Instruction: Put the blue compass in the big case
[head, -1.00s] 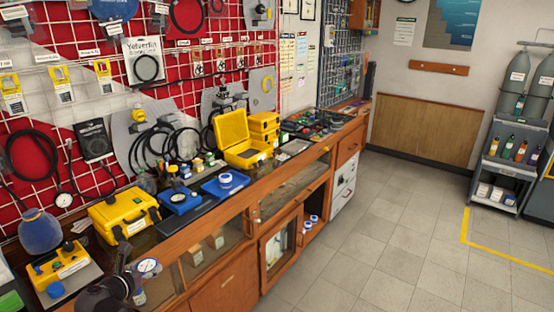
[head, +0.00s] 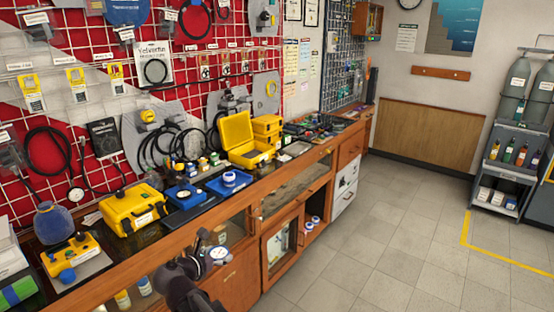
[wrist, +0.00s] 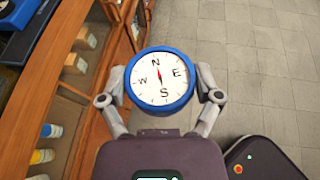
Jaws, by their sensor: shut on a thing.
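The blue compass (wrist: 160,80) has a blue rim and a white dial with N, E, S, W and a red needle. My gripper (wrist: 161,88) is shut on it, one finger at each side of the rim. In the head view the compass (head: 218,253) is small, held in front of the counter's front. The open yellow case (head: 237,131), which looks like the big case, stands farther back on the counter with its lid up.
A closed yellow case (head: 134,210) stands on the counter at left. Blue trays (head: 228,183) lie between it and the open case, one with a white-and-blue round item. Smaller yellow cases (head: 266,125) are stacked beside the open case. The tiled floor (head: 400,220) at right is clear.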

